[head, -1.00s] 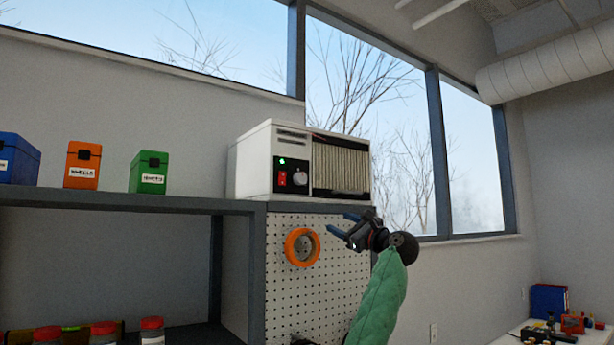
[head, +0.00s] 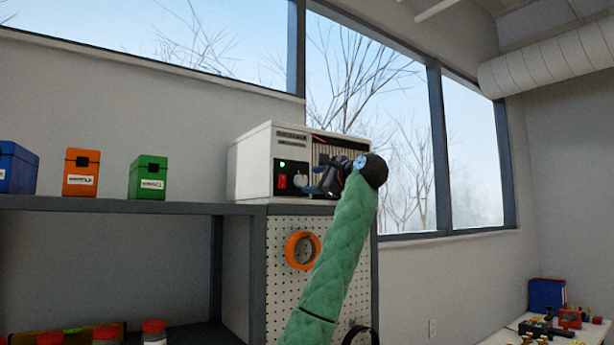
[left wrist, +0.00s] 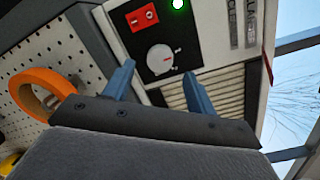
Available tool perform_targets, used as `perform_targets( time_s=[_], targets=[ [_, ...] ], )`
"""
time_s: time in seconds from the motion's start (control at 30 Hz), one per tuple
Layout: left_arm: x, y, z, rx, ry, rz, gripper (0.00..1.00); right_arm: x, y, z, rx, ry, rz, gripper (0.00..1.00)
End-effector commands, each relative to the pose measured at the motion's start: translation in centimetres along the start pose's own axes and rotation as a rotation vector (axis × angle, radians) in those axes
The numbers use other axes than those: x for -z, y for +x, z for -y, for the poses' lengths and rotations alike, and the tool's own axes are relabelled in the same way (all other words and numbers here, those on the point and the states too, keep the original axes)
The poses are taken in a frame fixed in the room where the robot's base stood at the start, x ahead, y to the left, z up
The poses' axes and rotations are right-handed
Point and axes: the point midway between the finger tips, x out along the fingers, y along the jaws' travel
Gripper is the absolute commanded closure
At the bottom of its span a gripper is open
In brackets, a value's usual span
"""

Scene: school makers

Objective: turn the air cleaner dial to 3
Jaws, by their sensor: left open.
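The air cleaner (head: 256,160) is a white box on top of the shelf unit. Its black panel has a lit green light (head: 282,164), a red switch (head: 282,181) and a pale round dial (head: 301,180). My left gripper (head: 317,178) is open in front of the panel, just right of the dial. In the left wrist view its two blue fingers (left wrist: 158,83) point toward the dial, one to each side, apart from it. My right gripper is not in view.
A pegboard (head: 285,290) with an orange ring (head: 302,250) is below the air cleaner. Blue, orange (head: 81,172) and green (head: 148,178) boxes stand on the shelf at left. Windows are behind.

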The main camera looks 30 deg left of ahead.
Motion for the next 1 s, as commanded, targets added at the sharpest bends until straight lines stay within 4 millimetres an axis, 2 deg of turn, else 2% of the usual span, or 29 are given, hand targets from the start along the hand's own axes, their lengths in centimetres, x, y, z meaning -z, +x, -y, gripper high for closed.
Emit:
perform_targets(
  time_s=[0.03,0.3,0.77,1.0],
  targets=[
    [-0.3,0.7,0.3,-0.001,0.003,0.003,0.44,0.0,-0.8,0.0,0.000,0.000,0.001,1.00],
    [-0.1,3.1,0.1,0.000,0.002,0.002,0.44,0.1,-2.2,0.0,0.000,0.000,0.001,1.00],
    [0.1,3.7,-0.1,0.000,0.002,0.001,0.44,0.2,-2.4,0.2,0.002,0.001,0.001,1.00],
    [0.1,3.7,-0.1,0.000,0.001,0.000,0.88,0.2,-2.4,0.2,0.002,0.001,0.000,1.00]
  ],
)
